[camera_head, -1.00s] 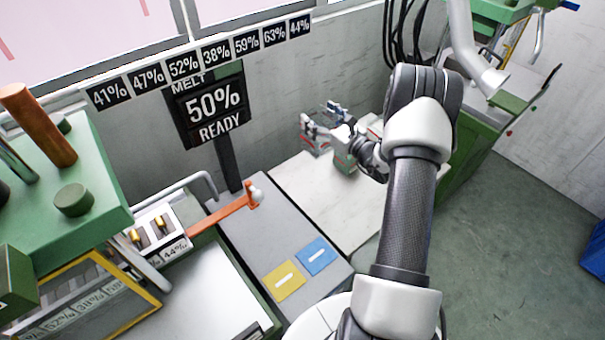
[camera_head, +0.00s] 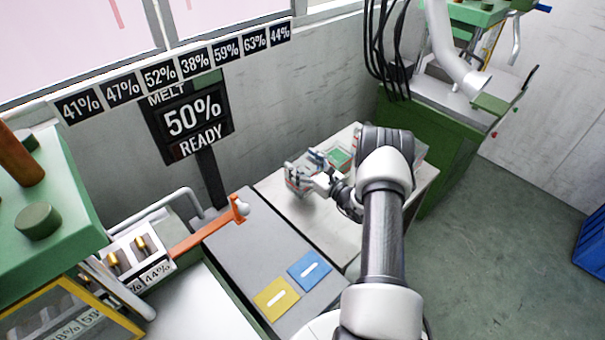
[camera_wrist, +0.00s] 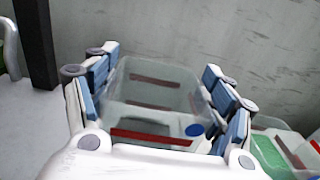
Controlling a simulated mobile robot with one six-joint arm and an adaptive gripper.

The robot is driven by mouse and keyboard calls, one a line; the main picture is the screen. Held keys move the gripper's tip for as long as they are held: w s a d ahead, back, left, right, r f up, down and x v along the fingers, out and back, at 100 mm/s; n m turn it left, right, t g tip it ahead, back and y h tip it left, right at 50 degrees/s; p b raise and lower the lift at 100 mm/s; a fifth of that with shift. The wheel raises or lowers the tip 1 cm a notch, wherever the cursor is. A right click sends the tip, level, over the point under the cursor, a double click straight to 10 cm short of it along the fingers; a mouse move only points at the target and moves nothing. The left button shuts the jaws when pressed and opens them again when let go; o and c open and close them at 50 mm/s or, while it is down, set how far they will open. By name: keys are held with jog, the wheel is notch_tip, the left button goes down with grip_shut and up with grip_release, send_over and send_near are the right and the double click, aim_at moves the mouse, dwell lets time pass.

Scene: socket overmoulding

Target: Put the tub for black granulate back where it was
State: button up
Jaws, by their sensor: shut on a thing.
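My gripper (camera_head: 312,172) is over the white bench beyond the grey counter. In the wrist view my gripper (camera_wrist: 158,98) has its fingers on both sides of a clear tub (camera_wrist: 155,96) and is shut on it. The tub has red stripes and a blue round mark near its lower right. No granulate shows in it. In the head view the held tub (camera_head: 297,180) is small and partly hidden by the fingers. I cannot tell whether it touches the bench.
A tub with green contents (camera_head: 340,158) stands right of the held one; it also shows in the wrist view (camera_wrist: 270,155). The wall is close behind. The white bench (camera_head: 300,212) is clear in front. The grey counter (camera_head: 250,250) bears yellow and blue pads.

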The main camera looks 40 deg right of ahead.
aim_at(293, 165)
jog(key=shift+f+b, duration=0.45)
jog(key=shift+f, duration=1.4)
jog(key=shift+f, duration=0.15)
jog(key=o, duration=2)
